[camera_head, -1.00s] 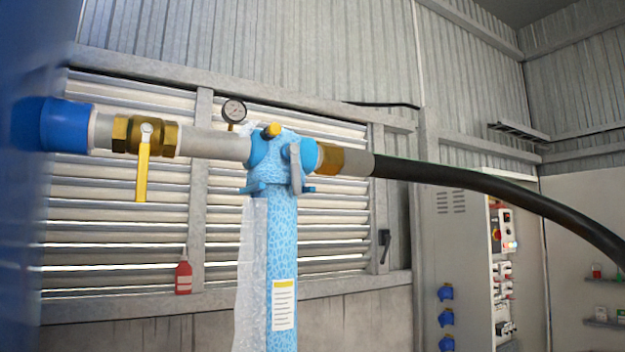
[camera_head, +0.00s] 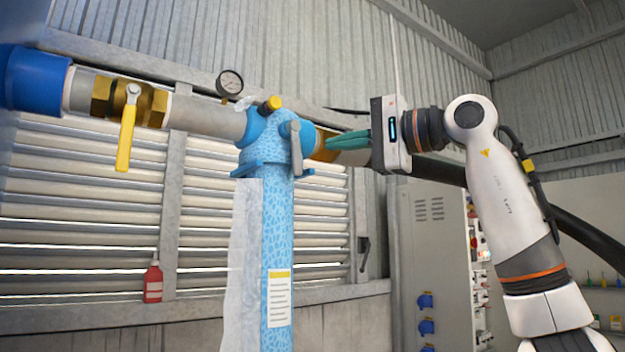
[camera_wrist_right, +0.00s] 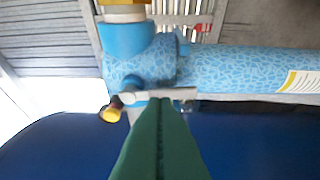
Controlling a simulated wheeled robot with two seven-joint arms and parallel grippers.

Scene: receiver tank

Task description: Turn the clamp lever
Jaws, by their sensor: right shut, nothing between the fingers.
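The clamp lever (camera_head: 296,147) is a grey handle hanging down on the near side of the light-blue fitting (camera_head: 262,126) at the top of the blue patterned post. In the right wrist view the lever (camera_wrist_right: 172,94) lies across just beyond the fingertips. My right gripper (camera_head: 328,143) comes in from the right with its green fingers closed together and empty, pointing left at the lever. In the right wrist view the fingertips (camera_wrist_right: 160,101) appear very near the lever; I cannot tell whether they touch it. My left gripper is not in view.
A yellow-handled brass valve (camera_head: 127,125) sits on the pipe at the left, by a pressure gauge (camera_head: 230,83). A black hose (camera_head: 590,238) runs right behind my arm. A yellow-capped knob (camera_head: 270,103) tops the fitting. A red bottle (camera_head: 153,281) stands on the wall ledge.

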